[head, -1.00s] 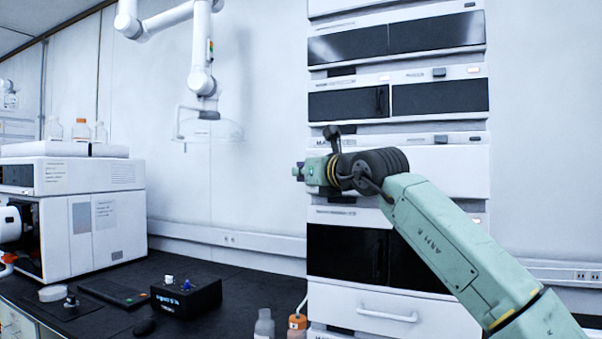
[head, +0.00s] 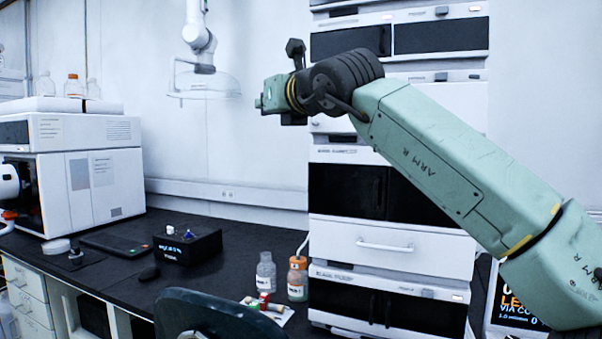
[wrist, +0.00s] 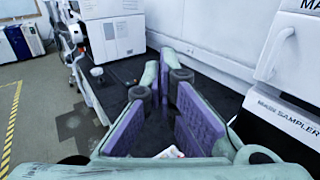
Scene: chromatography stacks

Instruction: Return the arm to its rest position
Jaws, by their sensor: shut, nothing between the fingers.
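My green arm (head: 440,150) reaches from the lower right up to the left, in front of the chromatography stack. Its dark wrist joint ends in my gripper (head: 268,97), which points left, raised well above the bench. In the wrist view my gripper (wrist: 165,78) shows its two fingers with purple pads, drawn together at the tips. It is shut, with nothing held between the fingers.
The white stack (head: 410,242) stands close behind the arm. On the black bench are a clear bottle (head: 266,272), an orange-capped bottle (head: 298,280) and a black box (head: 187,246). A white instrument (head: 75,185) stands left. A dark chair back (head: 222,318) is in front.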

